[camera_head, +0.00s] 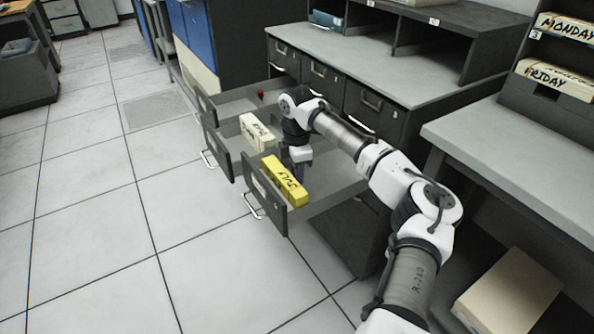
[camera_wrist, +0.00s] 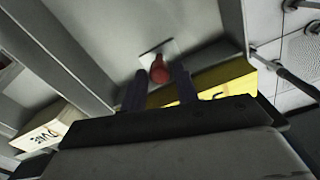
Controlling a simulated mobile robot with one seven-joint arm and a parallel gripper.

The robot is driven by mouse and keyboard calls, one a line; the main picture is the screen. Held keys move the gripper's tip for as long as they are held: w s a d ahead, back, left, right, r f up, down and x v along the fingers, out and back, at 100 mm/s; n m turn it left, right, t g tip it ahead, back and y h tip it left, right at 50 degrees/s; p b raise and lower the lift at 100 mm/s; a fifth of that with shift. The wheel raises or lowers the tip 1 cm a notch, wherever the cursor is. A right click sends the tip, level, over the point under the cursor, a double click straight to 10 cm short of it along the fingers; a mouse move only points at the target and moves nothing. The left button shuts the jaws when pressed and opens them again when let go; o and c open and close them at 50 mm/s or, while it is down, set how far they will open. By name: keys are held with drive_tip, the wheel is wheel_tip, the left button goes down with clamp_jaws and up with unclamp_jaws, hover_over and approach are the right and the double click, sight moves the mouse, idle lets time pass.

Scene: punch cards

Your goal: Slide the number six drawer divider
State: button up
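The drawer divider shows in the wrist view as a small pale plate with a red knob (camera_wrist: 159,72). It sits in the open drawer (camera_head: 328,200) nearest me, beside the yellow JULY box (camera_head: 284,182), also in the wrist view (camera_wrist: 225,83). My gripper (camera_head: 300,157) reaches down into this drawer behind the yellow box. In the wrist view my gripper (camera_wrist: 159,84) is open, one dark finger on each side of the red knob, with gaps visible. In the head view my arm and the box hide the divider. I see no number six label.
The middle drawer (camera_head: 223,156) is open and holds a cream box (camera_head: 256,132), marked JUNE in the wrist view (camera_wrist: 45,131). The far drawer (camera_head: 230,106) is open with a red knob (camera_head: 260,94) inside. A countertop (camera_head: 390,65) stands above. Tiled floor left is clear.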

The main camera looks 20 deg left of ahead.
clamp_jaws()
drive_tip(key=shift+w+d+r+p, duration=0.15)
drive_tip(key=shift+w+p, duration=0.1)
drive_tip(key=shift+p, duration=0.1)
drive_tip(key=w+d+p, duration=0.1)
drive_tip(key=w+d, duration=0.1)
drive_tip(key=w, duration=0.1)
drive_tip(key=w+d+p, duration=0.2)
drive_tip(key=w, duration=0.1)
drive_tip(key=w+d+p, duration=0.1)
drive_tip(key=w+d, duration=0.2)
drive_tip(key=shift+w+p, duration=0.1)
drive_tip(key=shift+p, duration=0.3)
unclamp_jaws()
